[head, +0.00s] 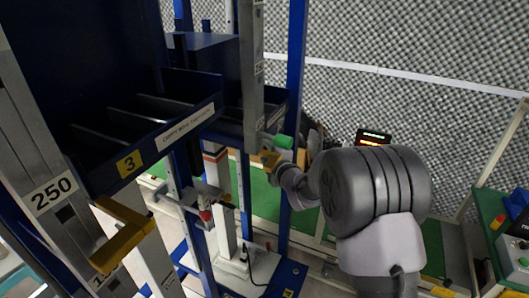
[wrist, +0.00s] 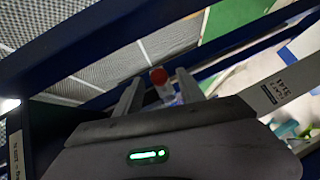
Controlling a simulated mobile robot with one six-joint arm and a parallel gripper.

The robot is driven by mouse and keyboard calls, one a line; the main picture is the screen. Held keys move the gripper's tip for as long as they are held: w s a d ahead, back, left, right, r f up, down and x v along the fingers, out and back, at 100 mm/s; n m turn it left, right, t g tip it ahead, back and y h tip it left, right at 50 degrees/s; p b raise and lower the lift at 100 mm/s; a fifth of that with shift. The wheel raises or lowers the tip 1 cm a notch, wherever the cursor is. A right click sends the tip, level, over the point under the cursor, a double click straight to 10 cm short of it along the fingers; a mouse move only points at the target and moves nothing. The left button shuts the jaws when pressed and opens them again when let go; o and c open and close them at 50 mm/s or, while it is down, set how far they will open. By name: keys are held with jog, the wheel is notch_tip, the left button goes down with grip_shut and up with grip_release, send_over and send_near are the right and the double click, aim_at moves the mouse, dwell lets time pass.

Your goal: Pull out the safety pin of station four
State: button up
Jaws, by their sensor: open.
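In the wrist view my gripper (wrist: 158,90) is open, its two pale fingers spread apart. A green part (head: 283,141) and a yellow part (head: 268,160) sit by the rack post near my wrist. A red knob (head: 205,215) shows lower on the rack.
A dark blue shelf with a yellow "3" label (head: 130,163) and a post marked 250 (head: 52,193) stand at left. A yellow bracket (head: 122,238) sticks out below. A blue upright (head: 297,75) rises close to my arm. A green bench (head: 500,235) stands at right.

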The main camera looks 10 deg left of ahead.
aim_at(266, 151)
jog(key=x, duration=0.3)
jog(key=shift+w, duration=0.15)
grip_shut()
dwell(1.3)
